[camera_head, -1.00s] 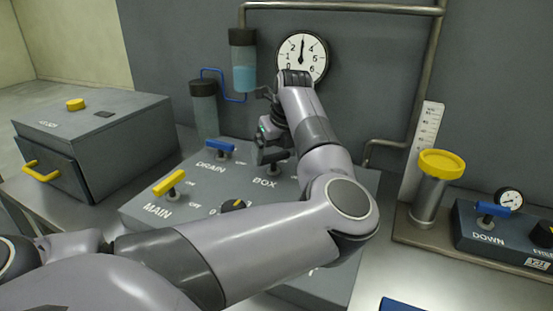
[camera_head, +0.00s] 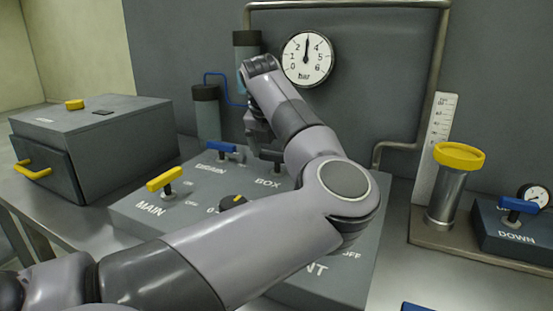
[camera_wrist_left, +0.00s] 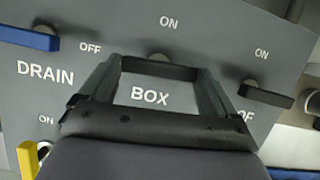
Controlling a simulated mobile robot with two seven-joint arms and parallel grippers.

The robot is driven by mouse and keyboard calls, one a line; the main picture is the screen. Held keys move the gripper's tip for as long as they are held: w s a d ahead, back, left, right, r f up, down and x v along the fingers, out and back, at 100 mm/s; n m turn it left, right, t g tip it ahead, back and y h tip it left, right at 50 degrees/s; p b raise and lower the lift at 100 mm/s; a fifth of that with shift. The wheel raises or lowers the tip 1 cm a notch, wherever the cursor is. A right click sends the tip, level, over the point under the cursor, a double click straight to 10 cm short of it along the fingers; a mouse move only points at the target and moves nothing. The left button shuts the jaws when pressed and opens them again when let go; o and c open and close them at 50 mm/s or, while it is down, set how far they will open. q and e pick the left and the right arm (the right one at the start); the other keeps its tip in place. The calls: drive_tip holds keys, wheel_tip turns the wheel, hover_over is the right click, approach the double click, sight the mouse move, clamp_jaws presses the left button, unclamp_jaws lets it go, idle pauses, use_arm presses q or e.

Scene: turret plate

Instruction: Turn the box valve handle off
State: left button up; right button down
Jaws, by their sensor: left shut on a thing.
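The box valve handle (camera_wrist_left: 160,69) is a short black bar above the BOX label in the left wrist view. It spans between the two fingers of my left gripper (camera_wrist_left: 158,77), which is shut on it. In the head view my left gripper (camera_head: 259,132) reaches down to the panel behind the BOX label, and my arm and wrist partly hide the handle. An ON mark stands above the handle in the wrist view. My right gripper is not in view.
The blue drain handle (camera_head: 222,147) and yellow main handle (camera_head: 165,179) stand left on the grey panel (camera_head: 130,207). Another black handle (camera_wrist_left: 266,94) is close on the right in the wrist view. A pressure gauge (camera_head: 307,59) and pipes are behind my wrist.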

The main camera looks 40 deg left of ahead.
use_arm(q)
drive_tip(key=shift+m+b, duration=0.35)
drive_tip(key=shift+m, duration=0.15)
drive_tip(key=o, duration=0.8)
drive_tip(key=shift+c, duration=0.2)
drive_tip(key=shift+r, duration=0.15)
drive_tip(key=a+v, duration=0.1)
drive_tip(key=v, duration=0.6)
drive_tip(key=shift+d, duration=0.3)
drive_tip(key=shift+s, duration=0.2)
